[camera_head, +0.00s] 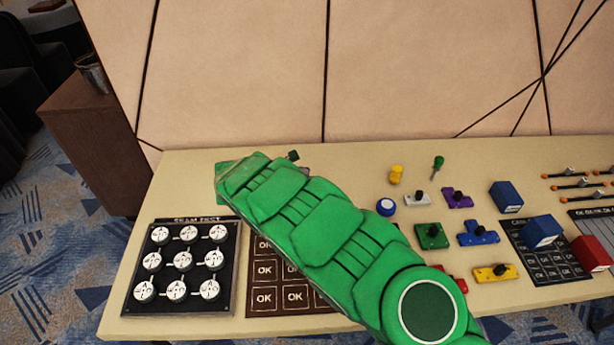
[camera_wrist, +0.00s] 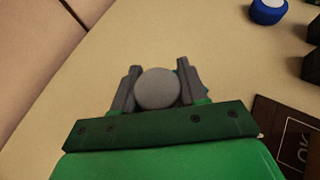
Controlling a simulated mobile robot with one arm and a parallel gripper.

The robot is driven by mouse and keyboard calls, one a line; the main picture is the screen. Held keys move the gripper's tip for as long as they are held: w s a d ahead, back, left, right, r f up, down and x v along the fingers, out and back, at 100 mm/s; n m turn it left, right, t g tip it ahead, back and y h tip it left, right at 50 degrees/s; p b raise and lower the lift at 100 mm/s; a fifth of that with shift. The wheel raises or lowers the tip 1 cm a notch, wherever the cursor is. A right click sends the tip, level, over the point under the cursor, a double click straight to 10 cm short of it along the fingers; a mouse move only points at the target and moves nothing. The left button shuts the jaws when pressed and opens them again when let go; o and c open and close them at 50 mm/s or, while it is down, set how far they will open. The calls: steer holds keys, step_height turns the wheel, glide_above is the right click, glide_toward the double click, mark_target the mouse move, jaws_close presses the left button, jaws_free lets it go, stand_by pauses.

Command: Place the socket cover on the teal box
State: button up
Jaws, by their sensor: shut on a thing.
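In the wrist view my gripper (camera_wrist: 155,84) has its two grey fingers on either side of a grey round piece (camera_wrist: 156,90). It is shut on this piece, which looks like the socket cover. I cannot tell whether the grey piece touches anything below. In the head view my green arm reaches over the table's back left part and hides the fingers and the held piece.
The cream table (camera_head: 188,178) holds a black panel of white dials (camera_head: 182,265) at left and a brown OK board (camera_head: 264,292) partly under my arm. Right of the arm are a blue round piece (camera_head: 386,206), a yellow piece (camera_head: 396,174), a green block (camera_head: 431,236) and blue boxes (camera_head: 506,196).

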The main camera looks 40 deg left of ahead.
steer(key=shift+f, duration=0.15)
steer(key=o, duration=1)
steer(key=shift+s+a+r, duration=0.1)
steer(key=shift+s+r, duration=0.15)
steer(key=shift+r, duration=0.05)
steer(key=v, duration=1.1)
steer(key=shift+s, duration=0.15)
steer(key=o, duration=0.6)
steer(key=shift+r, duration=0.1)
